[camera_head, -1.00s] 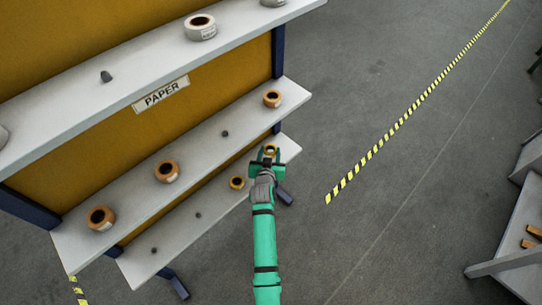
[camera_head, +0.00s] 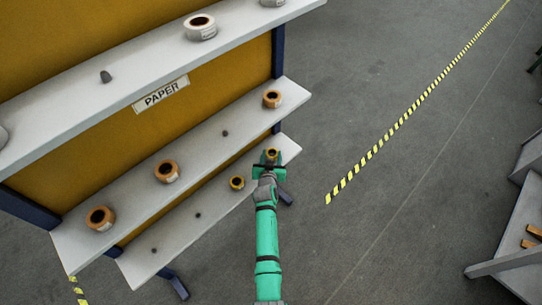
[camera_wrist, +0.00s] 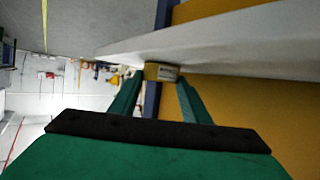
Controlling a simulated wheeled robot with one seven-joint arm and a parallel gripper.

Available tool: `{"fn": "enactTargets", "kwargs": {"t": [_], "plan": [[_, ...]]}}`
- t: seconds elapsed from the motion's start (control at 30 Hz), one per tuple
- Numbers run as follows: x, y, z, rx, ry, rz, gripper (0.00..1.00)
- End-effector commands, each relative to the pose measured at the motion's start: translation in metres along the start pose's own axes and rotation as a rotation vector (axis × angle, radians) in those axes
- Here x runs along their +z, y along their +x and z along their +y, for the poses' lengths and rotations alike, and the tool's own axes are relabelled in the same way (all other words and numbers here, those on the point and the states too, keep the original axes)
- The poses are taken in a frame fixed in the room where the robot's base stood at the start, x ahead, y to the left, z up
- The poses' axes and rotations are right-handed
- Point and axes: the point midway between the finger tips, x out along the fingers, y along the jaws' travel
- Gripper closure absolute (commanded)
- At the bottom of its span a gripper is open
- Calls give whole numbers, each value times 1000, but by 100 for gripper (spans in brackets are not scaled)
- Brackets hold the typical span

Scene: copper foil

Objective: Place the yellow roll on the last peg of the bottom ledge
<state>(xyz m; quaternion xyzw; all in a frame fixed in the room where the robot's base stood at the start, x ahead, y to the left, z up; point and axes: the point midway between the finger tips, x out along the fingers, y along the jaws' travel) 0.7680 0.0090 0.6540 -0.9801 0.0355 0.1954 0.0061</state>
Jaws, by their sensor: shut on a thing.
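The yellow roll (camera_head: 272,154) is between the fingers of my gripper (camera_head: 270,160), at the right end of the bottom ledge (camera_head: 216,213). The wrist view also shows the roll (camera_wrist: 161,71) held between the green fingertips (camera_wrist: 158,82), close against the pale ledge (camera_wrist: 215,45). I cannot tell whether the roll touches the ledge, and the peg at that end is hidden. Another yellow roll (camera_head: 237,183) sits on the bottom ledge to the left of my gripper. Farther left are two bare pegs, one near the middle (camera_head: 198,215) and one near the left end (camera_head: 154,251).
The middle ledge (camera_head: 200,150) overhangs behind and bears brown rolls (camera_head: 167,171) and a bare peg (camera_head: 225,133). The top ledge (camera_head: 130,75) has a white roll (camera_head: 201,27) and a "PAPER" label (camera_head: 161,94) under it. Open floor (camera_head: 400,200) lies to the right.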

Motion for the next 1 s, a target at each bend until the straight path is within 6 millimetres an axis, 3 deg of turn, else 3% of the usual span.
{"fn": "enactTargets", "kwargs": {"t": [0.03, 0.07, 0.13, 0.57, 0.77, 1.0], "plan": [[1, 1, 0, 0, 0, 0, 83], [2, 1, 0, 0, 0, -1, 55], [1, 1, 0, 0, 0, 0, 39], [0, -5, 0, 0, 0, 0, 39], [0, -34, 0, 0, 1, 0, 39], [0, -81, 0, -1, -1, 0, 39]]}}
